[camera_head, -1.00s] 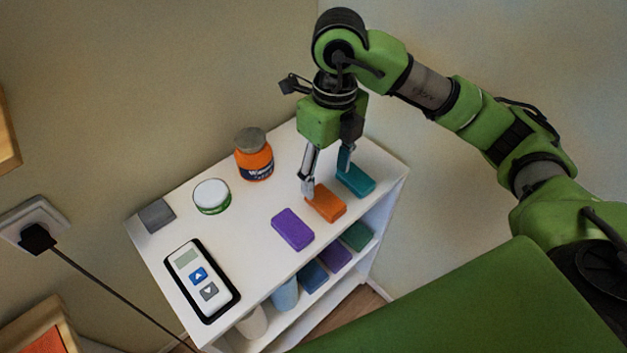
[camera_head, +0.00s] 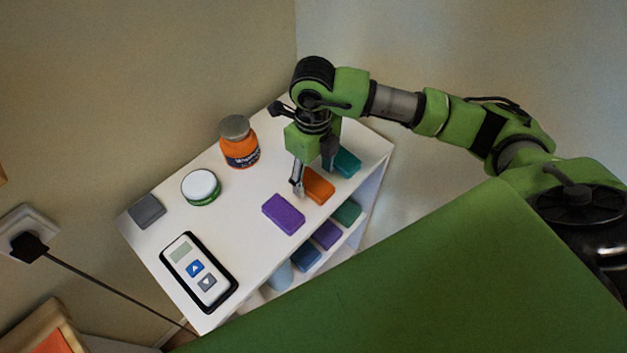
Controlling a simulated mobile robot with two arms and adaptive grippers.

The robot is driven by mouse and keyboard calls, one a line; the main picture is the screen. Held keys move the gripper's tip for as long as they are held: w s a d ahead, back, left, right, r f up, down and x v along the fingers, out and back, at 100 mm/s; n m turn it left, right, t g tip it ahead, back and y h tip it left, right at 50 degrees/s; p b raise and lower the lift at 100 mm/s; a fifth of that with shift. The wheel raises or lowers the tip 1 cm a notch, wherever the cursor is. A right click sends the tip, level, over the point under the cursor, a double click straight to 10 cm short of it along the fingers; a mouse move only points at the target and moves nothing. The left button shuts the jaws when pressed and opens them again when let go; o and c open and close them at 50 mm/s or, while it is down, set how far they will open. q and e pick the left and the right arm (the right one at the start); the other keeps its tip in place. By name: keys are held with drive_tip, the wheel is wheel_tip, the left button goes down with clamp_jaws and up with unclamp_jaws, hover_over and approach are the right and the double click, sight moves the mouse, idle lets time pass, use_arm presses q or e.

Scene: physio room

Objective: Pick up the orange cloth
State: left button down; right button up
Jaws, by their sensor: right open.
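The orange cloth (camera_head: 318,187) is a small folded block on the white shelf top. It lies between a purple folded cloth (camera_head: 283,214) and a teal one (camera_head: 346,163). My right gripper (camera_head: 312,180) points down over the orange cloth, open, with one finger on its left side and the other on its far right side, near the teal cloth. I cannot tell whether the fingers touch the cloth. My left gripper is not in view.
The white shelf unit (camera_head: 235,225) also holds an orange jar (camera_head: 239,143), a white-lidded tub (camera_head: 201,187), a grey block (camera_head: 147,211) and a white device with buttons (camera_head: 199,272). More folded cloths (camera_head: 327,234) lie on the lower shelf. A green surface (camera_head: 420,270) fills the front right.

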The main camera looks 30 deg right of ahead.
sight(314, 185)
wheel_tip(314, 185, down, 2)
drive_tip(key=shift+d+f, duration=0.1)
drive_tip(key=shift+f, duration=0.25)
drive_tip(key=c, duration=1.2)
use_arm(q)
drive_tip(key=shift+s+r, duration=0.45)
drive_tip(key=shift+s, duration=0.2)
